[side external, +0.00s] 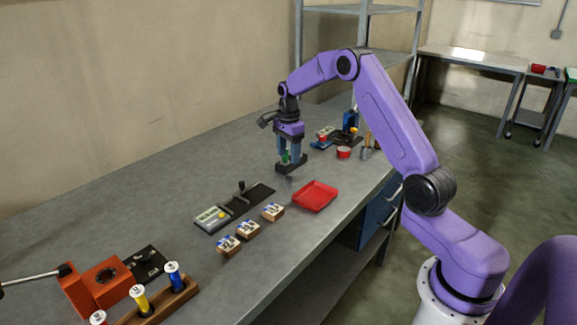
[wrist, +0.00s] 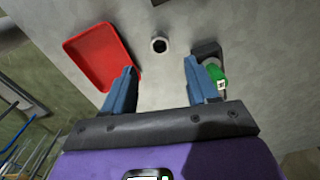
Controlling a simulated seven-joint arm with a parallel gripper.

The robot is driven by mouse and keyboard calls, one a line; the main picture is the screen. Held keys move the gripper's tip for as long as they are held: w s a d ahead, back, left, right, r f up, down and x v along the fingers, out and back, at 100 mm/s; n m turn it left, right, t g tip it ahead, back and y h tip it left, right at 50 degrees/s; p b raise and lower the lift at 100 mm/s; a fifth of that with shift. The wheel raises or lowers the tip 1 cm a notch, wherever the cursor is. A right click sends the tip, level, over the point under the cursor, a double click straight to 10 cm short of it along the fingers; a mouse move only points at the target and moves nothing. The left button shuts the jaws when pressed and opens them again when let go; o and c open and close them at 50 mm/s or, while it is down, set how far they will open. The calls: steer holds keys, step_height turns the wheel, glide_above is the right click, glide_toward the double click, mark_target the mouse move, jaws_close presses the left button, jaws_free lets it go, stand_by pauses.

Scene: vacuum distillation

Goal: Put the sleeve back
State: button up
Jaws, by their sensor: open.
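A small, short cylinder with a dark round opening, which looks like the sleeve (wrist: 159,45), stands on the grey bench in the wrist view. My gripper (wrist: 160,70) is open, its two blue fingers apart with nothing held between them. The cylinder shows beyond the fingertips, roughly centred between them and apart from both. A green piece (wrist: 217,74) on a dark holder (wrist: 207,49) is close by the right finger. In the side view my gripper (side external: 289,152) is low over the bench beside the green piece (side external: 285,158); I cannot make out the cylinder clearly there.
A red tray (side external: 314,196) lies near the front edge, also left in the wrist view (wrist: 98,58). Small blocks (side external: 248,231), a dark fixture (side external: 240,200), spools on a rack (side external: 158,304) and an orange device (side external: 98,286) stand leftward. The back left bench is clear.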

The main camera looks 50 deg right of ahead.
steer(key=s+a+r+n, duration=0.4)
steer(key=a+r+n, duration=0.25)
steer(key=a, duration=0.55)
steer(key=s+a+r+n, duration=0.3)
steer(key=s+a+n, duration=0.5)
steer(key=s+a, duration=0.2)
steer(key=s+a+f+n, duration=0.1)
steer(key=s+a+n, duration=0.1)
steer(key=s+n, duration=1.6)
steer(key=s, duration=0.8)
steer(key=shift+s+f, duration=0.3)
steer(key=shift+s, duration=0.05)
